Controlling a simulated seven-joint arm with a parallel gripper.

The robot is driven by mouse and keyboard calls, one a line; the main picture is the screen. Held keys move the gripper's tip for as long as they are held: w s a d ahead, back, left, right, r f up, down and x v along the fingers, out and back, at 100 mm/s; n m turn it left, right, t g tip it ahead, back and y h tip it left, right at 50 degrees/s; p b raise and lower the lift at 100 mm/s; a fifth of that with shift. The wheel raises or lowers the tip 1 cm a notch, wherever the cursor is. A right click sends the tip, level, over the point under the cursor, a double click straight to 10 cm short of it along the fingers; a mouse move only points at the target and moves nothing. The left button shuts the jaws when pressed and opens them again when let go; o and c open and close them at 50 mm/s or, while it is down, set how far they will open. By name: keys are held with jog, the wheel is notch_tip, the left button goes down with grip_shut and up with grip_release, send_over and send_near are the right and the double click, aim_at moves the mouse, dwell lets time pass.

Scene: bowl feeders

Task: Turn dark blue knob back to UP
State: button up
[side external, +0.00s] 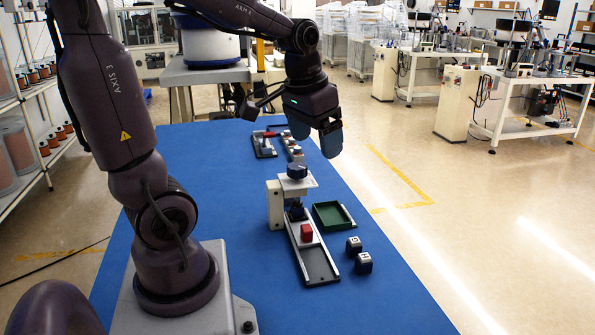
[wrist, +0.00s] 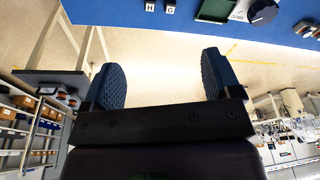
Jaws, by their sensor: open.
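The dark blue knob (side external: 297,171) sits on top of a white bracket (side external: 274,204) that stands over a grey track on the blue table. In the wrist view the knob (wrist: 264,12) is at the top right edge, partly cut off, and its pointer direction is hard to tell. My gripper (side external: 317,140) is above the table, higher than the knob and apart from it. The wrist view shows its two fingers (wrist: 159,88) wide apart with nothing between them.
A red block (side external: 306,232) sits on the track (side external: 319,262). A green tray (side external: 333,215) lies right of it, with two dark lettered cubes (side external: 363,262) near the table's right edge. More fixtures (side external: 264,148) stand farther back. The blue table (side external: 215,190) is clear on the left.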

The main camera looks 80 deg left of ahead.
jog(key=w+a+f+g, duration=0.1)
jog(key=w+a+f, duration=0.1)
jog(key=a, duration=0.7)
jog(key=m+g+h, duration=0.1)
jog(key=m, duration=0.5)
send_near(297, 165)
notch_tip(297, 165, down, 10)
jog(key=shift+w+d+r, duration=0.1)
jog(key=shift+w+d, duration=0.05)
jog(key=shift+c, duration=0.5)
jog(key=c, duration=0.8)
jog(key=shift+c, duration=0.2)
